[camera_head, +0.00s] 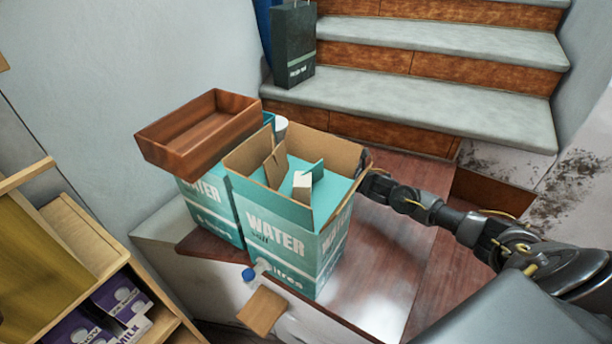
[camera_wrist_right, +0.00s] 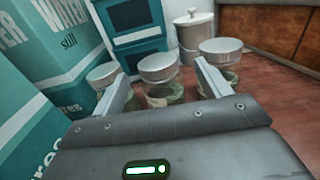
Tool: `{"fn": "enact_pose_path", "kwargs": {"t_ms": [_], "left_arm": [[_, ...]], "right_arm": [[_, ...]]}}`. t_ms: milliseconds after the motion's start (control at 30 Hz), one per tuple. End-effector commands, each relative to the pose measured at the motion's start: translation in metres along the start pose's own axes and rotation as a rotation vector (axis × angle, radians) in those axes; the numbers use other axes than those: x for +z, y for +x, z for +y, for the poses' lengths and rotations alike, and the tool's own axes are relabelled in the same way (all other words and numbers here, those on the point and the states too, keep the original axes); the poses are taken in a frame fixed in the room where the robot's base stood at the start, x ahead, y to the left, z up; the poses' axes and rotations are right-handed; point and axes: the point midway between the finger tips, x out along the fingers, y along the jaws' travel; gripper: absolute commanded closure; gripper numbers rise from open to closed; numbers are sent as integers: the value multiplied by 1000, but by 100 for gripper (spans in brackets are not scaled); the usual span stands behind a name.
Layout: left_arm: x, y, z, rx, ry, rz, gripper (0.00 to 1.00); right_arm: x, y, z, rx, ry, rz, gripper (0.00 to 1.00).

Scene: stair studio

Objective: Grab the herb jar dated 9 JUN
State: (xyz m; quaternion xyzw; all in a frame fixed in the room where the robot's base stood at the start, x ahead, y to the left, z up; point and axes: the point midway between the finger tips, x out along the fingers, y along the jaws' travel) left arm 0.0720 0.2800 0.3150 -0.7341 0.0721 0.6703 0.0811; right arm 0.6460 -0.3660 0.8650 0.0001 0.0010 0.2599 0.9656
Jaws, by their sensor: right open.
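In the right wrist view, three glass jars with pale metal lids stand on the reddish-brown surface: a left jar (camera_wrist_right: 103,74), a middle jar (camera_wrist_right: 160,69) and a right jar (camera_wrist_right: 221,50). Greenish contents show in the glass. No date is legible on any of them. My right gripper (camera_wrist_right: 164,76) is open; the middle jar shows between its fingers, and I cannot tell whether they reach around it. The left finger partly covers the left jar. In the head view my right arm passes behind the open water carton, which hides the gripper and the jars. My left gripper is not in view.
The open water carton (camera_head: 285,247) stands close left of the gripper. A second carton (camera_head: 207,208) carries a wooden tray (camera_head: 200,135). Stairs (camera_head: 430,90) rise at the back.

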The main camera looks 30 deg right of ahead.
Motion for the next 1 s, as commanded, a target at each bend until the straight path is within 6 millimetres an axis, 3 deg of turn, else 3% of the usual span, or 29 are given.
{"fn": "enact_pose_path", "kwargs": {"t_ms": [200,533,833,1000], "left_arm": [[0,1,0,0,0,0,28],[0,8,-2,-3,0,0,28],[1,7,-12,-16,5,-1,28],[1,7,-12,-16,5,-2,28]], "right_arm": [[0,8,2,3,1,-1,24],[-1,52,4,3,1,-1,24],[0,56,4,4,0,0,24],[0,56,4,4,0,0,46]]}}
